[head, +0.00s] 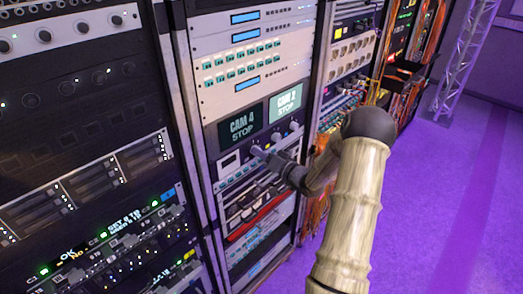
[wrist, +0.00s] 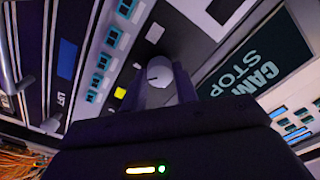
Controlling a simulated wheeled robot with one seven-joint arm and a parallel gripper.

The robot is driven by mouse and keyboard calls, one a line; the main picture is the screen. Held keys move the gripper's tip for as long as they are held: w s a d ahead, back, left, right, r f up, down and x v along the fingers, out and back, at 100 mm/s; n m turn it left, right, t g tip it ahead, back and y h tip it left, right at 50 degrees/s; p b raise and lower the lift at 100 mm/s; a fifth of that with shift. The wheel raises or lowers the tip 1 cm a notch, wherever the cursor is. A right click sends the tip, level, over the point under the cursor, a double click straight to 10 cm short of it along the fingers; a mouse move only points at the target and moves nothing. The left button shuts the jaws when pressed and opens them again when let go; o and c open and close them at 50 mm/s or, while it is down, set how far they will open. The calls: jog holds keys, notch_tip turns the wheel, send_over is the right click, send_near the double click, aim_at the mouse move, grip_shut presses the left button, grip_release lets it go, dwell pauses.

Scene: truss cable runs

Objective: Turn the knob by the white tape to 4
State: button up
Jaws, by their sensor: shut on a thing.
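My gripper (wrist: 160,84) is shut on a pale round knob (wrist: 158,76), with one dark finger on each side of it. A short dark pointer line on the knob's face points to the left in the wrist view. In the head view my gripper (head: 257,152) is at the panel just below the CAM 4 STOP screen (head: 241,124), hiding the knob there. A small yellow patch (wrist: 120,92) and a small pale patch (wrist: 137,66) lie beside the knob; I cannot tell whether the pale one is the white tape. No scale numbers are readable.
The CAM 2 STOP screen (head: 286,102) is to the right of my gripper. Orange cables (head: 316,205) hang at right; the purple floor (head: 430,220) is clear.

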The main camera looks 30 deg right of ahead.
jog(key=shift+m+p, duration=0.8)
jog(key=shift+m, duration=0.8)
jog(key=o, duration=1)
jog(key=b+v, duration=0.4)
jog(key=v, duration=1.3)
jog(key=shift+s+d+b, duration=0.1)
jog(key=shift+s+b, duration=0.1)
jog(key=shift+b, duration=0.2)
